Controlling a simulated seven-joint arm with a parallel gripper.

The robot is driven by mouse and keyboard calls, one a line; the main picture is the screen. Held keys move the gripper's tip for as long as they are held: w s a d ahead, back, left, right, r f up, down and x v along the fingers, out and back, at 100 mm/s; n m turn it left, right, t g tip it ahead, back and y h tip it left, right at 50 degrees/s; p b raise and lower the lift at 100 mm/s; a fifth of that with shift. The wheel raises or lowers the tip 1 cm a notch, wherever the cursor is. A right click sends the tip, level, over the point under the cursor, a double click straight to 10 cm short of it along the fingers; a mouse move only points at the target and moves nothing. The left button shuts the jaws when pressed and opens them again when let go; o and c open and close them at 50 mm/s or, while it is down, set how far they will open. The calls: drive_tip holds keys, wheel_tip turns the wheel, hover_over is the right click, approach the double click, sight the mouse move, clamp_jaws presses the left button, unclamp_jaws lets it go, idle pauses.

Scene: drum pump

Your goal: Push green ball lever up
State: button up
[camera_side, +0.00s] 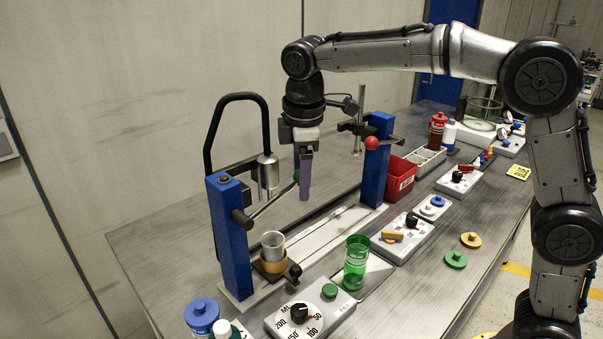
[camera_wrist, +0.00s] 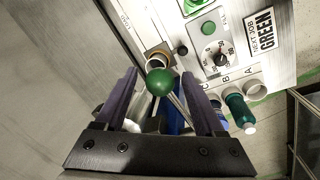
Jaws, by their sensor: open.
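The green ball (camera_side: 297,176) sits on the end of a lever rod (camera_side: 268,203) that slopes up to the right from the left blue post (camera_side: 233,240). In the side view the ball is partly hidden behind a purple finger of my gripper (camera_side: 305,194). In the wrist view the green ball (camera_wrist: 160,82) appears between the spread purple fingertips of my gripper (camera_wrist: 160,75), with gaps on both sides. My gripper points down and is open. I cannot tell whether a finger touches the ball or the rod.
A black looped hose (camera_side: 233,98) and a metal cylinder (camera_side: 268,172) stand behind the lever. The right blue post (camera_side: 375,175) has a red ball lever (camera_side: 372,143). A green beaker (camera_side: 355,263) and dial boxes stand in front.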

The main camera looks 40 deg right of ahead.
drive_tip(key=shift+r, duration=0.1)
wheel_tip(320, 180, up, 14)
drive_tip(key=s+a, duration=0.1)
drive_tip(key=s, duration=0.1)
drive_tip(key=shift+f, duration=0.25)
drive_tip(key=shift+a, duration=0.1)
